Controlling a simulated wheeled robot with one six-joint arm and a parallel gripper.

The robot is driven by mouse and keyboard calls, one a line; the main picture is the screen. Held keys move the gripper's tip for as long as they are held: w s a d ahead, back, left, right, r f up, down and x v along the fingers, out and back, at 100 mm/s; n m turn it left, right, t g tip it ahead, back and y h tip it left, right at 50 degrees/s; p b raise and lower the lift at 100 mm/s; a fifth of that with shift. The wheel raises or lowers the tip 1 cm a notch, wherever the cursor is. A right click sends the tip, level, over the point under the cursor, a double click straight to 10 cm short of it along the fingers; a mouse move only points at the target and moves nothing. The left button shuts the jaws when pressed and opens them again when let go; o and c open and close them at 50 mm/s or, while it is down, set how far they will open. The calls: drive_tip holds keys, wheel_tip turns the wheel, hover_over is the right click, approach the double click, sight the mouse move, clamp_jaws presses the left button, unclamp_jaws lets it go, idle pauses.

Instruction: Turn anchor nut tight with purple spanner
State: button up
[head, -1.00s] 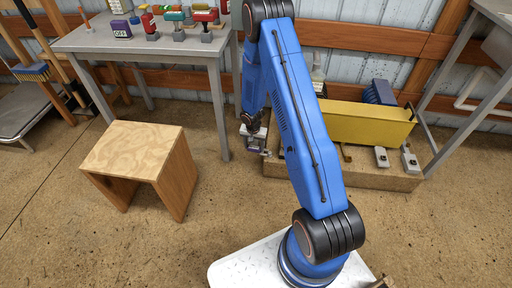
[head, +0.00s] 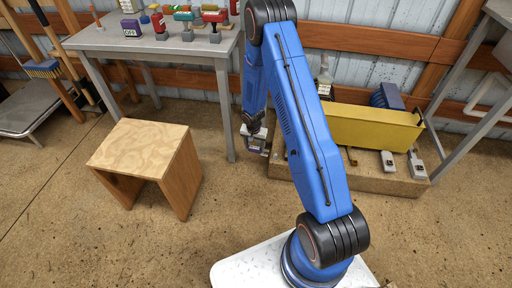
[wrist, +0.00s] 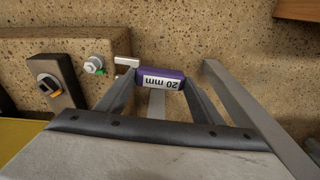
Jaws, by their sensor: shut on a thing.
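My gripper (wrist: 160,92) is shut on the purple spanner (wrist: 161,78), whose handle carries a white "20 mm" label. In the wrist view the spanner's grey end (wrist: 126,61) points left toward the anchor nut (wrist: 94,65). The nut is a light metal hex on a grey plate, and a small gap shows between it and the spanner's end. In the head view my gripper (head: 252,129) hangs low at the left end of the machine's base, and the nut is too small to make out there.
A tan plinth (head: 345,177) bears a yellow housing (head: 372,128). A wooden stool (head: 150,148) stands to the left. A grey table (head: 155,42) with several coloured tools is behind it. A grey table leg (wrist: 250,115) runs close on the right in the wrist view. Open floor lies in front.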

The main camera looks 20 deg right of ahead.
drive_tip(key=shift+r, duration=0.1)
drive_tip(key=shift+r, duration=2.45)
drive_tip(key=s+a+n, duration=0.2)
drive_tip(key=s+n, duration=0.3)
drive_tip(key=n, duration=0.1)
drive_tip(key=shift+s+a+y, duration=0.2)
drive_tip(key=shift+s+y, duration=0.05)
drive_tip(key=shift+y, duration=0.05)
drive_tip(key=shift+s, duration=0.15)
drive_tip(key=shift+s+a+n, duration=0.1)
drive_tip(key=shift+s+n, duration=0.35)
drive_tip(key=shift+n, duration=0.15)
